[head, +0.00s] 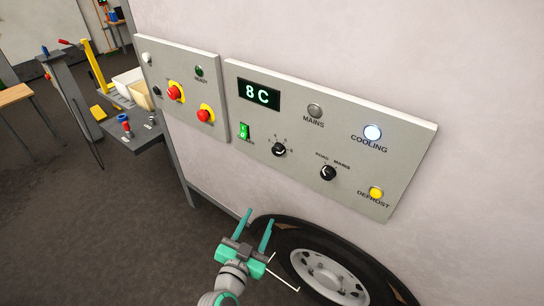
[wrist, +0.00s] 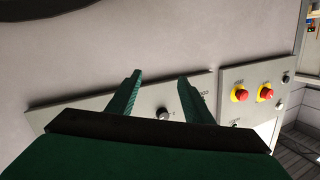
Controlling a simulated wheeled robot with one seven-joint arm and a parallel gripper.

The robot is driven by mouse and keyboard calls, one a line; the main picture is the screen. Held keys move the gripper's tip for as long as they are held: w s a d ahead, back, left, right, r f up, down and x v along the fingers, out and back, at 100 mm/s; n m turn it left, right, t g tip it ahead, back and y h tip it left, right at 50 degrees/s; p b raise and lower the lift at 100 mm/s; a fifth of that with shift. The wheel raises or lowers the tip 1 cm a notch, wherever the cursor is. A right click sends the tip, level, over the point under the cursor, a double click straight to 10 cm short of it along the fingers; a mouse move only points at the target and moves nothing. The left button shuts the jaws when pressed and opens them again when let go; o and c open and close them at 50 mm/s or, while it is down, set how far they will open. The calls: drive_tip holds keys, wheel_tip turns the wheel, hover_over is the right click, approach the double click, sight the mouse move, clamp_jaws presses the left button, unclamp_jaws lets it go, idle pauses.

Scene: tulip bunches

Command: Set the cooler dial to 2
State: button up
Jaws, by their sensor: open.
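The grey control panel (head: 300,120) on the pale wall carries two black knobs. The left knob, a dial (head: 279,149) with small marks around it, sits below the green "8 C" display (head: 260,94); its setting is too small to read. The right knob (head: 328,172) is under the words "ROAD" and "MAINS". My gripper (head: 257,221) is open and empty, below the panel and in front of the wheel, apart from both knobs. In the wrist view a black knob (wrist: 163,114) shows between my two green fingers (wrist: 160,88); I cannot tell which knob it is.
A lit green switch (head: 244,131) is left of the dial. The mains lamp (head: 315,110), lit cooling lamp (head: 372,132) and yellow defrost lamp (head: 376,193) are on the panel. A second panel with red buttons (head: 204,115) is left. A wheel (head: 325,275) is below.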

drive_tip(key=w+a+r+m+h, duration=0.25)
drive_tip(key=w+r+m, duration=0.2)
drive_tip(key=r, duration=0.45)
drive_tip(key=m+g+h, duration=0.1)
drive_tip(key=m+h, duration=0.2)
drive_tip(key=m, duration=0.2)
approach(276, 152)
drive_tip(key=shift+n, duration=0.35)
drive_tip(key=x, duration=0.8)
drive_tip(key=shift+w, duration=0.15)
drive_tip(key=c, duration=1.1)
drive_tip(key=shift+o, duration=0.2)
